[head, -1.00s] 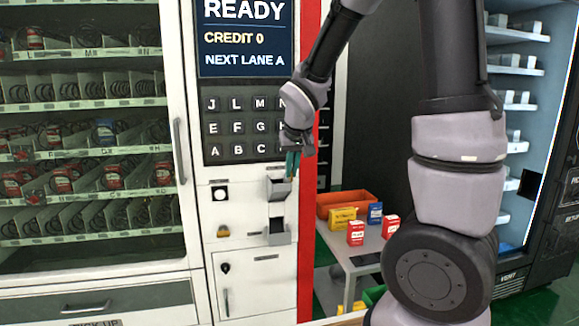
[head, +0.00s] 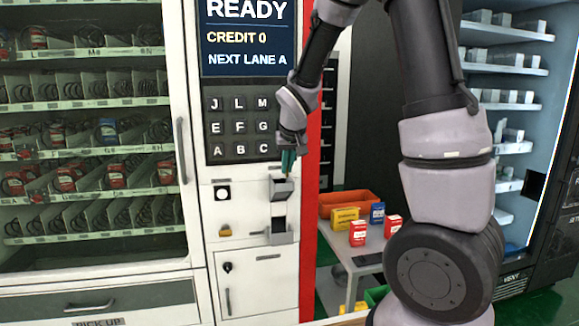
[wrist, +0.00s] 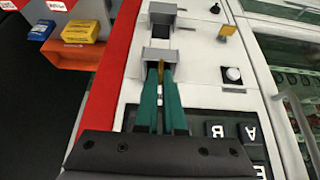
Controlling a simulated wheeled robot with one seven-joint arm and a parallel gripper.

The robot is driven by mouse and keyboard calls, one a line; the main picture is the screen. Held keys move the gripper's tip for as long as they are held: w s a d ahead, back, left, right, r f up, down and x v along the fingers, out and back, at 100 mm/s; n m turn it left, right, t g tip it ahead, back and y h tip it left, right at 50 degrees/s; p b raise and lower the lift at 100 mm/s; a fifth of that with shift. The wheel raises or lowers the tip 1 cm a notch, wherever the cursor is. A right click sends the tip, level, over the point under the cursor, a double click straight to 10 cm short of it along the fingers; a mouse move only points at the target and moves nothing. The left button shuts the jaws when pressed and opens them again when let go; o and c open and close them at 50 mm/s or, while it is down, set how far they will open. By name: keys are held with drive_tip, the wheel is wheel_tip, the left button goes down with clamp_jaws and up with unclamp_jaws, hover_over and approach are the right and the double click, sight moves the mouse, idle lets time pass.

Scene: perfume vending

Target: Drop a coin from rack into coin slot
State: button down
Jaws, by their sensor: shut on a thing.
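My gripper (head: 288,168) points down in front of the vending machine's panel, just above the upper grey metal slot piece (head: 282,189). In the wrist view, its two green fingers (wrist: 161,80) are close together on a thin gold coin (wrist: 160,73), seen nearly edge-on. The coin's tip is at or very near the grey slot piece (wrist: 157,54); I cannot tell whether it touches or has entered. In the head view the coin is too small to make out. The coin rack is not in view.
A lower grey cup (head: 280,233) sits below the slot. The keypad (head: 238,129) and the READY, CREDIT 0 screen (head: 247,37) are above. A side table (head: 341,248) holds an orange bin (head: 349,200) and small boxes. Glass-fronted shelves are at the left.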

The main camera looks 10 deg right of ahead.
drive_tip(key=w, duration=0.1)
drive_tip(key=w+f, duration=0.1)
drive_tip(key=w, duration=0.1)
drive_tip(key=w+f, duration=0.1)
drive_tip(key=shift+w, duration=0.4)
drive_tip(key=shift+w+f, duration=1.1)
drive_tip(key=c, duration=0.9)
unclamp_jaws()
drive_tip(key=shift+c, duration=0.2)
drive_tip(key=v, duration=1)
drive_tip(key=shift+s+r, duration=0.2)
drive_tip(key=shift+r, duration=0.15)
